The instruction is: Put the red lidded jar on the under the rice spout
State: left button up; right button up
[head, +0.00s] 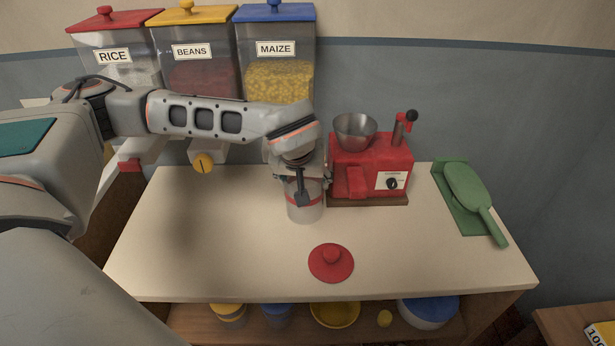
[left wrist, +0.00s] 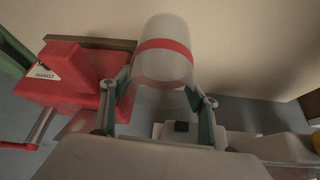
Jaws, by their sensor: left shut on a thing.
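A clear jar with a red band (head: 305,212) is upright on or just above the counter, left of the red grinder. My left gripper (head: 302,190) is shut on it from above and behind. In the left wrist view the jar (left wrist: 163,52) sits between the two fingers (left wrist: 165,85). A round red lid with a knob (head: 331,264) lies apart on the counter in front of the jar. The rice dispenser (head: 118,62) with a red top is at the back left. Its spout with a red end (head: 130,165) shows partly below my left arm. My right gripper is not in view.
The red grinder (head: 370,165) with a metal bowl stands close right of the jar. Beans (head: 195,65) and maize (head: 278,75) dispensers hang beside the rice. A green scoop (head: 468,192) lies at the right. The counter's left part (head: 190,240) is clear.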

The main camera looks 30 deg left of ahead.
pick_arm(q)
jog(key=shift+s+f, duration=0.15)
jog(key=shift+f, duration=0.65)
jog(key=shift+s+d+r, duration=0.15)
jog(key=shift+s+r, duration=0.05)
jog(key=shift+r, duration=0.15)
jog(key=shift+f, duration=0.1)
jog(key=o, duration=1.6)
jog(key=shift+f, duration=0.15)
jog(key=o, duration=0.4)
jog(key=shift+c, duration=0.2)
